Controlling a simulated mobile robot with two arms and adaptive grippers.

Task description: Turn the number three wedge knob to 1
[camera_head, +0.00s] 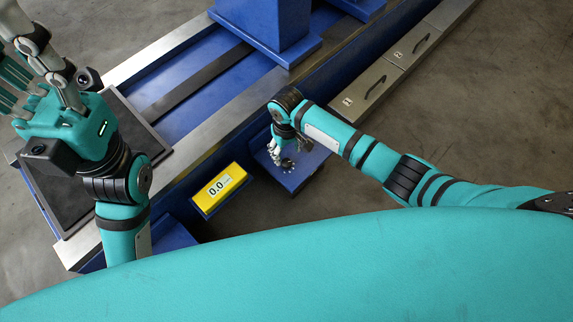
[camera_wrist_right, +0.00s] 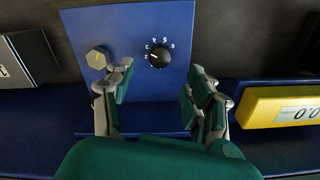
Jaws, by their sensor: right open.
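The black round knob (camera_wrist_right: 159,56) is on a blue panel (camera_wrist_right: 120,25) with white numbers around its upper side. Its white pointer line points to the left, but the number there is too small to read surely. My right gripper (camera_wrist_right: 160,100) is open and empty, its fingers apart, with the knob ahead of the gap between them. In the head view the right gripper (camera_head: 283,150) hangs over the blue box (camera_head: 297,180), and the knob (camera_head: 287,163) shows near its fingertips. My left gripper (camera_head: 30,75) is at the upper left, away from the panel; its finger gap is unclear.
A yellowish hexagonal knob (camera_wrist_right: 97,58) is left of the black knob on the panel. A yellow display (camera_head: 219,189) reading 0.0 stands beside the box. Grey drawers (camera_head: 362,88) line the blue machine base (camera_head: 190,115). The floor right of the box is clear.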

